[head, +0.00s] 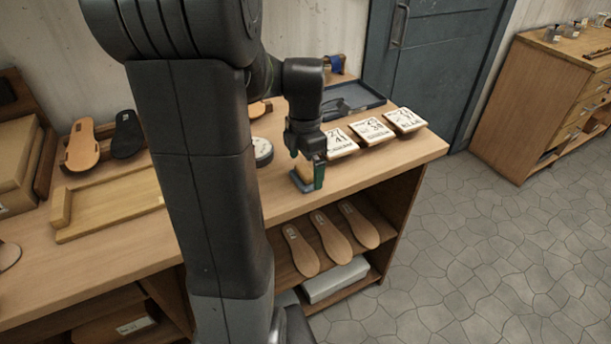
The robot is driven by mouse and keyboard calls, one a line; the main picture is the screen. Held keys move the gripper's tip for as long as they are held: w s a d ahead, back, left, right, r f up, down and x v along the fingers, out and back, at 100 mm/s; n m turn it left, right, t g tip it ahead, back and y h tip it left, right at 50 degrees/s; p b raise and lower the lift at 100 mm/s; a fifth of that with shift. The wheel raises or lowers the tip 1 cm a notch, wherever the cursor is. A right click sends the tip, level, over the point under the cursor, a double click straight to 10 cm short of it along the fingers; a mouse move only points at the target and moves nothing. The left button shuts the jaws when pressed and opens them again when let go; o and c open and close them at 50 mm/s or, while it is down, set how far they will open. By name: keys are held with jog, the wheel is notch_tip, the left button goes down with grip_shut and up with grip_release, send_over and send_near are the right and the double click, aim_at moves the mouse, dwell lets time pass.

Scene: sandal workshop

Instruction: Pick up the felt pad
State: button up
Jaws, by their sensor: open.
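My gripper (307,169) points down over the workbench (375,165) near its front edge, with its jaws apart. A green-dark finger shows on its right side. Right under and between the fingers lies a small blue-grey flat piece (299,184), with a tan block-like part (304,173) on or behind it. This is probably the felt pad, but the gripper covers part of it and I cannot tell whether the fingers touch it.
Several white numbered cards or tiles (373,131) lie right of my gripper. A round tin (262,151) stands to its left, and a dark blue tray (350,101) lies behind. A wooden tray (105,211) and sandals (85,146) are at the left. Insoles (330,237) lie on the shelf below.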

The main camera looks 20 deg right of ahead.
aim_at(304, 170)
jog(key=shift+f, duration=0.75)
jog(key=shift+a+f, duration=0.1)
jog(key=shift+f, duration=0.5)
jog(key=c, duration=1.1)
notch_tip(304, 170, up, 10)
jog(key=shift+r, duration=0.1)
jog(key=o, duration=0.5)
jog(key=c, duration=0.4)
